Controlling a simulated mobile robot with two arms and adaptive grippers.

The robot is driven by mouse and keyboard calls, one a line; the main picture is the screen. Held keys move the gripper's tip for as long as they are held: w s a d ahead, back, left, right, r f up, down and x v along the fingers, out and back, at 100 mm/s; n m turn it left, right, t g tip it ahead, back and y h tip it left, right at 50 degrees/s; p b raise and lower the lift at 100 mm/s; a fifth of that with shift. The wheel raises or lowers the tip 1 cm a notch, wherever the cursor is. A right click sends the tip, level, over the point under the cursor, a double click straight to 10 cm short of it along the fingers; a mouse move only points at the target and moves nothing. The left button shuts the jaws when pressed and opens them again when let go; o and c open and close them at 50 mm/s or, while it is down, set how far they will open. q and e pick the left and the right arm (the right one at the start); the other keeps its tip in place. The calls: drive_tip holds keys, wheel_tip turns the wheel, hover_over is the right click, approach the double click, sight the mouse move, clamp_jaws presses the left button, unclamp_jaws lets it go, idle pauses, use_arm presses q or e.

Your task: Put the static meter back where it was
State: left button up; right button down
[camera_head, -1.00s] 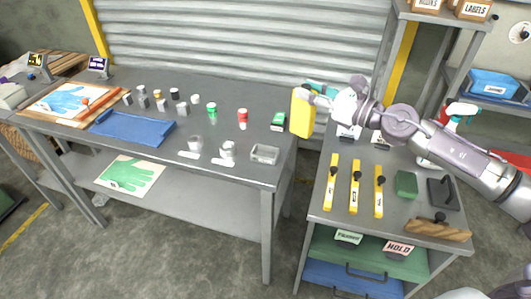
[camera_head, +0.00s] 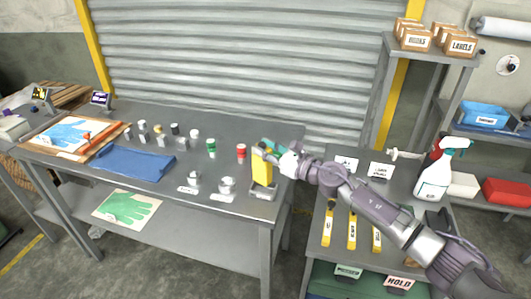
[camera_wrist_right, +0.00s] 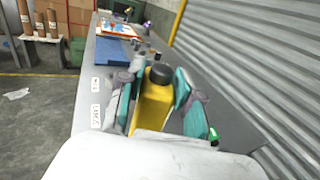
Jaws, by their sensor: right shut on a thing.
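My right gripper (camera_head: 268,148) is shut on a yellow block-shaped device, which I take to be the static meter (camera_head: 262,170). It is upright at the right end of the long grey table (camera_head: 225,200). In the right wrist view, the meter (camera_wrist_right: 152,108) has a dark round top and stands between the teal fingers (camera_wrist_right: 155,95). A small grey tray (camera_head: 264,193) lies at its foot in the head view; I cannot tell whether the meter touches it. My left gripper is not in view.
A blue mat (camera_head: 133,163) lies further left. A side cart (camera_head: 395,190) with yellow tools and a spray bottle (camera_head: 436,175) stands right.

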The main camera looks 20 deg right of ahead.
drive_tip(key=shift+f, duration=0.45)
drive_tip(key=shift+f+b, duration=0.6)
drive_tip(key=shift+b, duration=0.05)
drive_tip(key=c, duration=0.8)
unclamp_jaws()
drive_tip(key=shift+o, duration=0.2)
drive_tip(key=shift+r, duration=0.1)
